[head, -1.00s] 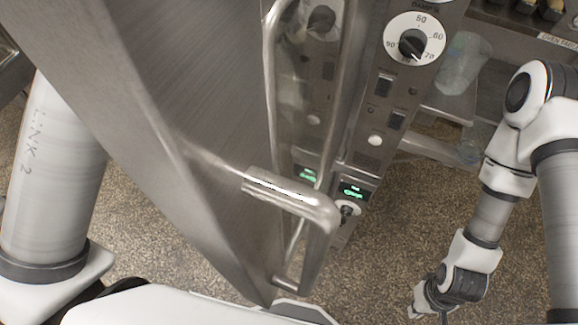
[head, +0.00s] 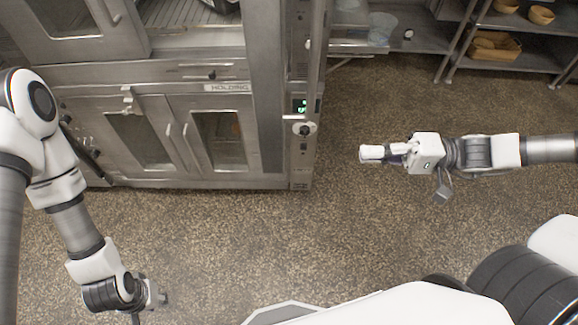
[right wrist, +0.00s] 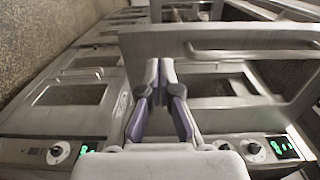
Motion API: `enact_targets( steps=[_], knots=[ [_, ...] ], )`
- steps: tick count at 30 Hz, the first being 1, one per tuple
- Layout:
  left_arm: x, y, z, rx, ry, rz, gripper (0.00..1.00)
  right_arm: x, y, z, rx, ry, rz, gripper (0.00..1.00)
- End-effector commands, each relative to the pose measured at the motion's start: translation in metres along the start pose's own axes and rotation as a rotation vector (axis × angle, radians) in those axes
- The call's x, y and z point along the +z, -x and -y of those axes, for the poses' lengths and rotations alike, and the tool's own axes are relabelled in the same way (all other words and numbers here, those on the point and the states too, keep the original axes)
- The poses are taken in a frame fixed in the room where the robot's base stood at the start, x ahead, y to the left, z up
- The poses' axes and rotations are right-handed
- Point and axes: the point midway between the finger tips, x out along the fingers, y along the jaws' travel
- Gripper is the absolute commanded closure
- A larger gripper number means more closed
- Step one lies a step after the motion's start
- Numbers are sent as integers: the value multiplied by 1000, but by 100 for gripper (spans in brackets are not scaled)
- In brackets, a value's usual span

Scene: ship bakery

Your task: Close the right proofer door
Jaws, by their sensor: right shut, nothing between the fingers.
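A steel cabinet front fills the left half of the head view. A steel door (right wrist: 140,45) with a bar handle (right wrist: 250,49) and a window stands swung out in the right wrist view; I take it to be the right proofer door. In the head view I cannot clearly tell which panel it is. My right gripper (head: 372,152) is shut and empty, over open floor right of the cabinet. It also shows in the right wrist view (right wrist: 160,65), in front of the door; I cannot tell whether it touches. My left gripper (head: 160,298) hangs low at the left, its fingers unclear.
Two lower windowed doors (head: 152,145) sit under the HOLDING label (head: 227,88). A control panel (head: 301,105) with a green display and knob is at the cabinet's right edge. Shelving (head: 490,48) with baskets stands at the back right. The floor between my arms is clear.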

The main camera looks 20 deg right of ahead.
Motion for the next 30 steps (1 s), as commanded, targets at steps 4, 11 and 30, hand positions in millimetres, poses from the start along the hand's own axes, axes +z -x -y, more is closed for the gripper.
enact_targets(
  steps=[4,11,30],
  knots=[
    [8,-15,0,-1,-1,20,69,-4,-6,2,-7,22,1,100],
    [8,-48,1,-1,-2,19,69,-2,-37,-1,-1,17,10,100],
    [8,-62,1,-1,-2,17,69,-1,-122,5,3,17,6,100]
  ],
)
